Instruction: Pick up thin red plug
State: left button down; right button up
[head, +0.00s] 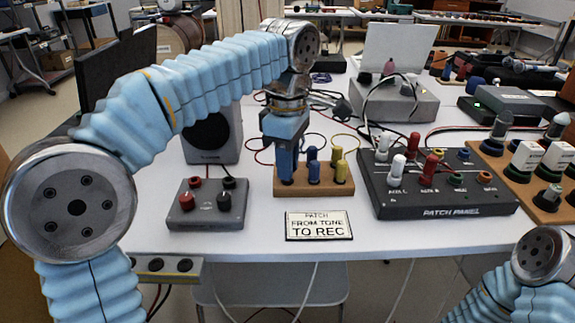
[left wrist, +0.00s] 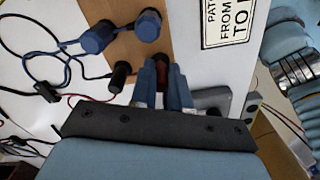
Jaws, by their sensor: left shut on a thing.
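My left gripper (head: 287,172) points down at the left end of a wooden plug block (head: 314,188). In the left wrist view its fingers (left wrist: 162,90) are shut on the thin red plug (left wrist: 163,68), which looks dark red between them. In the head view the fingers hide this plug. I cannot tell whether it is still seated in the block. Blue plugs (head: 313,170) and yellow plugs (head: 339,170) stand upright beside the gripper. My right gripper is out of view; only part of that arm shows at the lower right.
A black patch panel (head: 445,205) with white and red plugs stands to the right. A grey box (head: 207,212) with red and black knobs is to the left, before a speaker (head: 212,135). A sign card (head: 318,225) lies in front. Cables run behind the block.

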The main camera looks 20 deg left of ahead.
pick_arm(q)
jog(key=r, duration=0.3)
jog(key=shift+s+d+r+p, duration=0.1)
jog(key=shift+s+d+p, duration=0.15)
jog(key=shift+p, duration=0.1)
jog(key=s+d+r, duration=0.2)
jog(key=s+r, duration=0.2)
jog(key=s, duration=0.2)
jog(key=s+d+r, duration=0.3)
jog(key=s+r, duration=0.2)
jog(key=s, duration=0.1)
jog(key=shift+d+p, duration=0.25)
jog(key=shift+p, duration=0.2)
jog(key=shift+s, duration=0.1)
notch_tip(320, 180, up, 4)
jog(key=p, duration=0.4)
jog(key=shift+f, duration=0.1)
